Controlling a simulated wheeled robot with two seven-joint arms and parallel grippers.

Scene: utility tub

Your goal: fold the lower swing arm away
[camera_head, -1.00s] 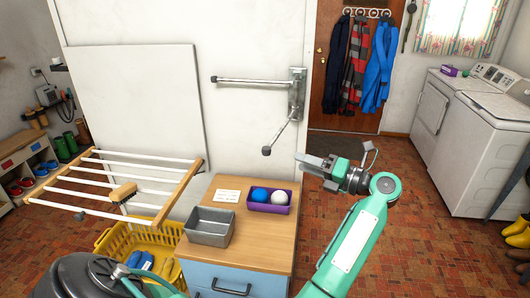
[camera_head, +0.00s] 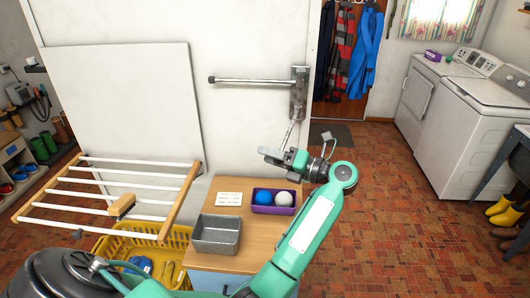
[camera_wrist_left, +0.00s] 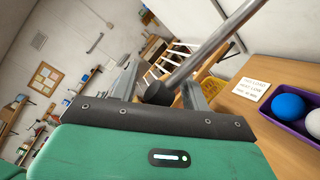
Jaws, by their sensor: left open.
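The lower swing arm (camera_head: 289,133) is a metal rod that slopes down and out from the wall bracket (camera_head: 299,92). Its lower end is hidden behind my left gripper (camera_head: 274,155) in the head view. In the left wrist view the rod (camera_wrist_left: 212,45) comes down from the upper right. Its dark end knob (camera_wrist_left: 158,92) lies between the two open fingers of my left gripper (camera_wrist_left: 160,88). I cannot tell whether a finger touches it. The upper swing arm (camera_head: 250,81) sticks out level to the left from the bracket. My right gripper is not in view.
Below stands a wooden-topped cabinet (camera_head: 234,184) with a grey metal tin (camera_head: 217,234) and a purple tray (camera_head: 258,209) of balls. A drying rack (camera_head: 184,200) with a brush is at left, above a yellow basket (camera_head: 180,234). The floor to the right is clear.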

